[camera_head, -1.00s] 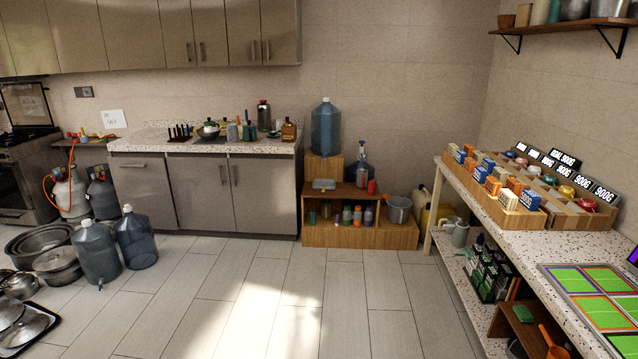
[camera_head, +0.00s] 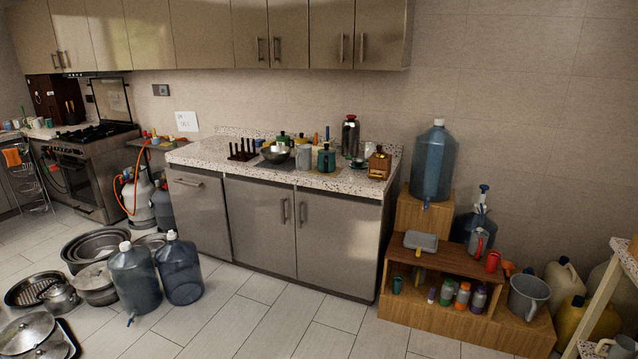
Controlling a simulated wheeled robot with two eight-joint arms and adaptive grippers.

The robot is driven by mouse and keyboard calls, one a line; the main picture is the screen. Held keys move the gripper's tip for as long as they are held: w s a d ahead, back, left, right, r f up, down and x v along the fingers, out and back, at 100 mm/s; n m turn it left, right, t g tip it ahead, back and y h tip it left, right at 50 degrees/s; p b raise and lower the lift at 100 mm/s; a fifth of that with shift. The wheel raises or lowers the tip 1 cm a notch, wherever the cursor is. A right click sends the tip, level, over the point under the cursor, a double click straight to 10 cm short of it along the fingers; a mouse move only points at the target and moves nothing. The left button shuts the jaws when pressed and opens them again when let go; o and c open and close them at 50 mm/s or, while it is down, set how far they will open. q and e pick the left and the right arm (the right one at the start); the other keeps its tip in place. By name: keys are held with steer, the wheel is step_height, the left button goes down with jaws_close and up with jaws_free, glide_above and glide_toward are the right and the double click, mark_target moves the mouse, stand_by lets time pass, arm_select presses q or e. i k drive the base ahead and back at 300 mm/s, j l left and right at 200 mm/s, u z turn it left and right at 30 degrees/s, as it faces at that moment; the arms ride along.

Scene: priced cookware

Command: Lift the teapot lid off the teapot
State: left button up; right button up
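I cannot make out for certain which vessel is the teapot. A small grey lidded pot like a kettle or teapot (camera_head: 61,298) stands on the floor at the lower left, among larger metal pots. Its lid appears to be on, but details are too small to tell. On the counter, a dark green lidded vessel (camera_head: 326,159) stands among several other small vessels, and a grey bowl-like pot (camera_head: 276,154) is to its left. Neither of my grippers is in view, and nothing in view is held.
A speckled counter (camera_head: 215,153) over grey cabinets fills the middle. Large blue water bottles (camera_head: 135,279) and metal basins (camera_head: 96,245) crowd the left floor. A wooden shelf unit (camera_head: 460,319) with a big water bottle (camera_head: 433,165) stands right. The tiled floor (camera_head: 265,325) before the cabinets is clear.

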mark_target(326, 150)
steer(key=i+j, duration=0.1)
steer(key=i, duration=0.45)
steer(key=i+j+z, duration=0.1)
steer(key=i, duration=0.5)
steer(key=i+j, duration=0.1)
steer(key=i, duration=0.45)
steer(key=i+j, duration=0.15)
steer(key=i, duration=0.45)
steer(key=l+z, duration=0.05)
